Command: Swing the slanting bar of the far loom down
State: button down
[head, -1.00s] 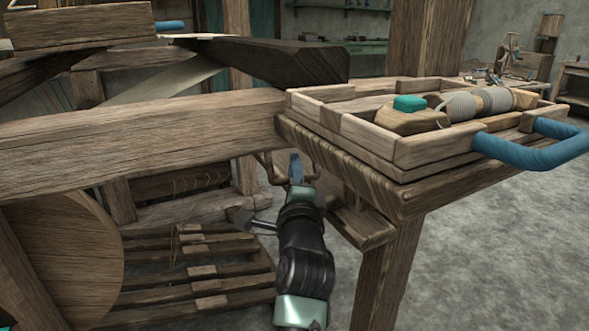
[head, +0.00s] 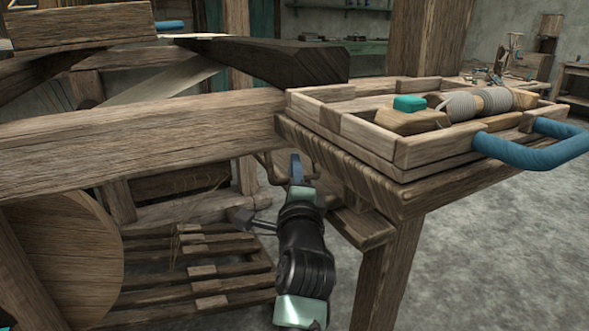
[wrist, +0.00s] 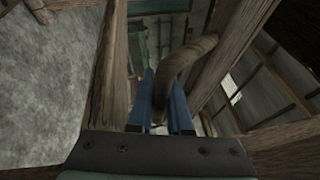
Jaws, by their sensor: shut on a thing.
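My gripper (head: 295,168) is below the loom's long front beam, left of the tray stand, in the head view. In the wrist view its blue fingers (wrist: 162,85) are shut on a curved, round brown wooden bar (wrist: 190,60). The bar rises from between the fingers and bends to the right. In the head view a small part of a curved wooden piece (head: 266,165) shows left of the fingers, and the grip itself is mostly hidden. I cannot tell from these views how the held bar joins the loom.
The thick front beam (head: 140,140) and a dark beam end (head: 300,62) lie above my gripper. A wooden tray (head: 440,148) with a blue handle (head: 540,150) stands on the right. Slatted treadles (head: 200,285) and a round wooden disc (head: 65,255) are at lower left. Open floor (head: 480,270) lies at right.

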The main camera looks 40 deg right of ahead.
jog(key=shift+s+d+f+n+t+b, duration=0.1)
jog(key=shift+d+f+n+t+b, duration=0.1)
jog(key=shift+f+n+b, duration=0.45)
jog(key=shift+d+f+n+t+b, duration=0.2)
jog(key=shift+f+n+b, duration=0.15)
jog(key=shift+f, duration=0.5)
jog(key=c, duration=0.8)
grip_release()
jog(key=shift+c, duration=0.2)
